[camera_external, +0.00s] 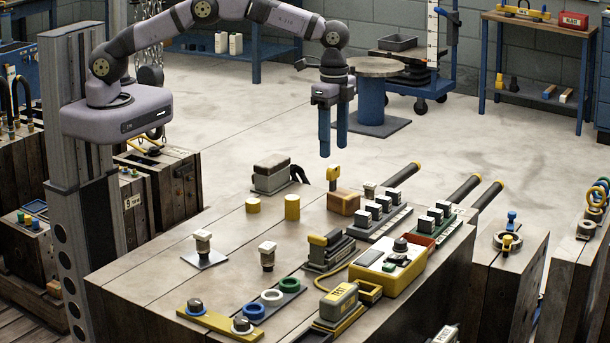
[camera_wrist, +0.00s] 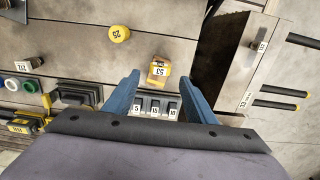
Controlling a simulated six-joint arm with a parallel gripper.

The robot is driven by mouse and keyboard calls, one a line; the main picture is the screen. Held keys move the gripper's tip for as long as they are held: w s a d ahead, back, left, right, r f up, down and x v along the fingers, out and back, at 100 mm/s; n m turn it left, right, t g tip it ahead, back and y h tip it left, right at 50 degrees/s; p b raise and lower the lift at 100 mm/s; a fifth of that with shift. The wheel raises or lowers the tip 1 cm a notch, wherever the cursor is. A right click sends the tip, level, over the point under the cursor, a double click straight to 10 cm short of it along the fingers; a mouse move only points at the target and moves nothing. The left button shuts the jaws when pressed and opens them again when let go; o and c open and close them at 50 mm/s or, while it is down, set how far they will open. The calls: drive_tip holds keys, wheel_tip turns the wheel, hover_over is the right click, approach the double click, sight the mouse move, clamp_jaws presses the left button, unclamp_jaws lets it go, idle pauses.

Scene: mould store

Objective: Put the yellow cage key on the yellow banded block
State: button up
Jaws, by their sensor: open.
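My gripper (camera_external: 333,150) points straight down with blue fingers, open and empty. In the wrist view its two fingertips (camera_wrist: 159,78) are spread wide. A small yellow key-like piece (camera_external: 333,172) with a narrow stem stands upright just below the fingertips. It appears to stand on or just behind a tan block (camera_external: 345,203); I cannot tell which. In the wrist view a yellow and tan shape with a white "53" label (camera_wrist: 159,72) lies between the fingertips. No clear band shows on the tan block. Another yellow-topped piece (camera_external: 325,240) sits on a dark stand.
Two yellow cylinders (camera_external: 291,207) stand left of the tan block. A yellow box with controls (camera_external: 388,275) is nearer the front. Bare tabletop (camera_external: 225,225) lies to the left.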

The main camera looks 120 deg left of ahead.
sight(331, 167)
wheel_tip(331, 167, up, 5)
drive_tip(key=shift+r+b, duration=0.2)
drive_tip(key=shift+b, duration=0.1)
drive_tip(key=shift+d, duration=0.1)
drive_tip(key=s+d+r, duration=0.1)
drive_tip(key=s+d, duration=0.8)
drive_tip(key=d, duration=0.6)
drive_tip(key=s+d+f, duration=0.2)
drive_tip(key=s+d, duration=0.2)
drive_tip(key=s, duration=0.6)
drive_tip(key=s+d+f, duration=0.2)
drive_tip(key=s+d, duration=0.2)
drive_tip(key=s, duration=0.6)
drive_tip(key=shift+d+f, duration=0.4)
